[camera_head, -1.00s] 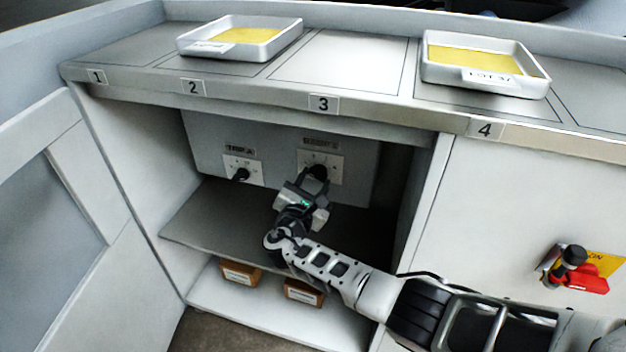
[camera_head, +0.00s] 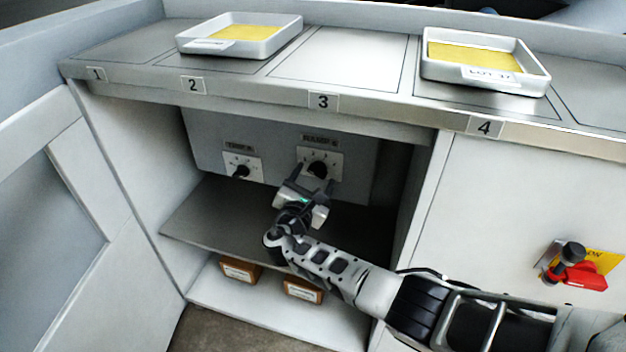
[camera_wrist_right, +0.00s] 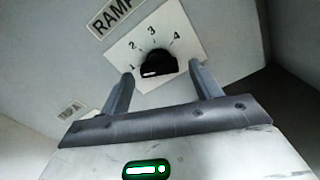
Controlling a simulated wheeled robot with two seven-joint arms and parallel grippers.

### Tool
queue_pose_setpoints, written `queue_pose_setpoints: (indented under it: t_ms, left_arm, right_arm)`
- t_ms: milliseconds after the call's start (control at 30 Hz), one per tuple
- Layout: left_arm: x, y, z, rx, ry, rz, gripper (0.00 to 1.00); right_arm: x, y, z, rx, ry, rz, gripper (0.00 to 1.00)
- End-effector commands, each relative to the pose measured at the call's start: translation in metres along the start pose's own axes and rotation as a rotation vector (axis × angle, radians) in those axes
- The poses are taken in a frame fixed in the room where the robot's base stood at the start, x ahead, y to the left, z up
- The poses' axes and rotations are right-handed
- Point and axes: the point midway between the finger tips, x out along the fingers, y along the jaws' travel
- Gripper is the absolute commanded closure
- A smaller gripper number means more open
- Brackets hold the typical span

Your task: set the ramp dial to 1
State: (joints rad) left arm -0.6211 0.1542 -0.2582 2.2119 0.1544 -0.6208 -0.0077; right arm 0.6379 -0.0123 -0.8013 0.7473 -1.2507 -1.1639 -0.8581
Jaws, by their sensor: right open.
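The ramp dial (camera_head: 319,169) is a black knob on a white plate, on the back panel inside the open bay. In the right wrist view, the dial (camera_wrist_right: 157,67) sits below an arc of numbers 1 to 4, under a label starting "RAMP". A short white mark shows on the knob's lower left face; I cannot tell for sure which number it points to. My right gripper (camera_head: 312,180) is open in front of the dial. In the right wrist view, its fingers (camera_wrist_right: 162,72) stand apart on either side of the knob, not visibly touching it. My left gripper is not in view.
A second dial (camera_head: 241,171) is on the same panel to the left. The bay's side wall (camera_head: 415,190) is right of my arm, and a dark shelf (camera_head: 215,215) lies below. A red switch handle (camera_head: 585,277) is at the far right. Trays (camera_head: 240,50) stand on top.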

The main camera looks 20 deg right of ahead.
Motion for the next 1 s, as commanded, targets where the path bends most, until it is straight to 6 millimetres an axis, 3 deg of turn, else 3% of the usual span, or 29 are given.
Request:
queue_pose_setpoints:
  t_ms: [167,433,700,1000]
  left_arm:
    - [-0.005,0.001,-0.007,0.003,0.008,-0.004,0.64]
    - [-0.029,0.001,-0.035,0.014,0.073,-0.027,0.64]
    - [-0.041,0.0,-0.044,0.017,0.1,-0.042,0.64]
    - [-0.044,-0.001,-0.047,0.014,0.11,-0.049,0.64]
  right_arm:
    - [-0.017,0.001,0.001,0.0,0.003,0.002,0.36]
    - [-0.079,0.001,0.001,0.001,0.005,0.0,0.36]
    - [-0.136,0.0,0.0,0.0,0.004,0.0,0.36]
    - [-0.159,0.0,0.0,0.0,0.001,0.001,0.36]
